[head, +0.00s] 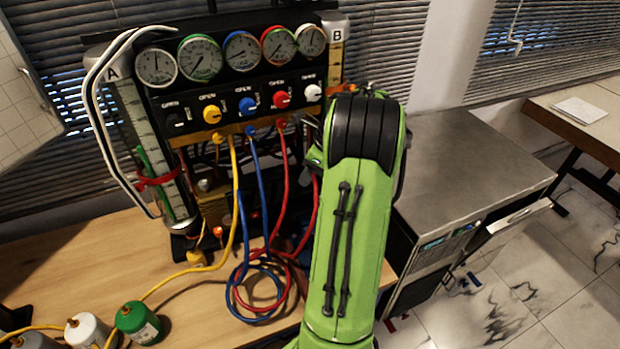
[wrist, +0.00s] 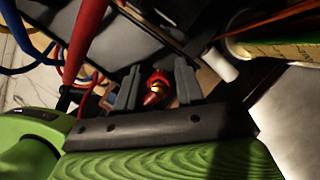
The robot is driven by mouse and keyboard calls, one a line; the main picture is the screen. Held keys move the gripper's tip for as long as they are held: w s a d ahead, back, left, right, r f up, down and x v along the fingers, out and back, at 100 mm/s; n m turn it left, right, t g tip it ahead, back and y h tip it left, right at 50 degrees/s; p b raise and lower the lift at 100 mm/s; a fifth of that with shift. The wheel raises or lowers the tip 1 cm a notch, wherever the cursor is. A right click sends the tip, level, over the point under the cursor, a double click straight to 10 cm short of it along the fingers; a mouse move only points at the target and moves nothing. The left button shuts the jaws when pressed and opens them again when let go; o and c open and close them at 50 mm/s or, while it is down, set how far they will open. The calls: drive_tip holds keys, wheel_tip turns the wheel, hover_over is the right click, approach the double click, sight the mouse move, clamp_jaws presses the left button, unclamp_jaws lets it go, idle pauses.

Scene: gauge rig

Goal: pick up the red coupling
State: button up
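The red coupling (wrist: 154,90), with a yellow band, shows in the wrist view in the gap between the two grey fingers of my gripper (wrist: 156,88). The fingers stand apart, with narrow dark gaps on both sides of the coupling. I cannot tell whether it is between the fingertips or just beyond them. No finger visibly presses on it. In the head view my green arm hides my gripper, and I cannot make out the coupling there.
A gauge rig (head: 225,80) with dials, coloured knobs and hoses stands on the wooden bench (head: 60,265). A red hose (wrist: 85,40) passes close left of my fingers. Gas canisters (head: 138,322) stand front left. A metal-topped cabinet (head: 465,160) is at right.

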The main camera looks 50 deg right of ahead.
clamp_jaws()
